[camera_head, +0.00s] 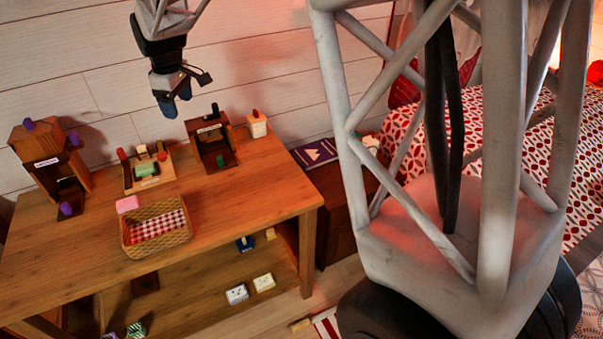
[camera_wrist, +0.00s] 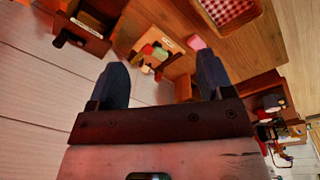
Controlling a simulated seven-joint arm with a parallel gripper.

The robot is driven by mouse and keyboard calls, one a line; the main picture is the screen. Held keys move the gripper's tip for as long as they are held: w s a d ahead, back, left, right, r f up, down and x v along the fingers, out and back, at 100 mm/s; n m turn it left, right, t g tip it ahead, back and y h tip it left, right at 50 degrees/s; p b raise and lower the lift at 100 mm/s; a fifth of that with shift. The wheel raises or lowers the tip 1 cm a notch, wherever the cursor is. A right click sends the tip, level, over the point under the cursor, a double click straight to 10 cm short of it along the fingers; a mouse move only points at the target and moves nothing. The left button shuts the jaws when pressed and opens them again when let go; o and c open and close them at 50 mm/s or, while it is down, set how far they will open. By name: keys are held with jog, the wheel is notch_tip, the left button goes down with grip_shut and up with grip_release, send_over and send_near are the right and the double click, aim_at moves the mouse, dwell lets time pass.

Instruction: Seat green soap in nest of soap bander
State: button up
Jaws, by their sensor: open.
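A green block (camera_head: 146,169), which looks like the green soap, sits in a low wooden fixture (camera_head: 130,186) on the table, likely the soap bander. The fixture has a white label and red and pale parts. I cannot tell whether the block is fully in the nest. In the wrist view the green block (camera_wrist: 161,53) shows small in the fixture (camera_wrist: 180,66), beyond the fingers. My gripper (camera_head: 172,103) hangs high above the back of the table, apart from the fixture. Its blue fingers are open and empty in the wrist view (camera_wrist: 162,82).
A pink block (camera_head: 127,204) and a wicker basket (camera_head: 185,234) with checked lining stand in front. A tall wooden stand (camera_head: 40,170) is left; another wooden device (camera_head: 212,133) and a pale box (camera_head: 257,125) are right. The table's right end (camera_head: 285,190) is clear.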

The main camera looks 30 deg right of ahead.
jog(key=s+d+r+m, duration=0.2)
jog(key=s+d, duration=0.1)
jog(key=s, duration=0.4)
jog(key=s+d+r+m+t, duration=0.1)
jog(key=s+d+m, duration=0.15)
jog(key=s, duration=0.45)
jog(key=s+d+r+m, duration=0.1)
jog(key=s+d+r, duration=0.15)
jog(key=s, duration=0.55)
jog(key=s+d+f+m, duration=0.2)
jog(key=s, duration=0.7)
jog(key=s+d+f+m, duration=0.2)
jog(key=s+d+m, duration=0.1)
jog(key=s, duration=0.7)
jog(key=shift+s+f+t, duration=0.3)
jog(key=shift+f, duration=0.05)
